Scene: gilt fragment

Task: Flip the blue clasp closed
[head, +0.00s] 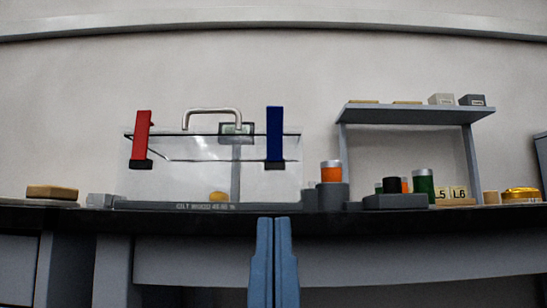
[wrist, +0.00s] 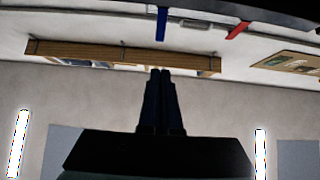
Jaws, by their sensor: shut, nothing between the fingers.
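The blue clasp (head: 274,134) stands upright at the front right of a clear case (head: 200,180), rising above the case's top edge from a dark block at its lower end. It also shows in the wrist view (wrist: 162,23) as a blue bar at the top. The red clasp (head: 141,134) is at the case's front left, tilted slightly. My gripper (head: 273,219) is shut and empty, its fingers pointing up in front of the bench edge, below and apart from the blue clasp. Its dark fingers (wrist: 160,72) also show together in the wrist view.
The case has a metal handle (head: 212,115) on top and a yellow lump (head: 219,196) inside. To its right stand an orange jar (head: 331,171), a green jar (head: 423,186) and a grey shelf (head: 416,114). A brown block (head: 52,192) lies at far left. Space before the bench is clear.

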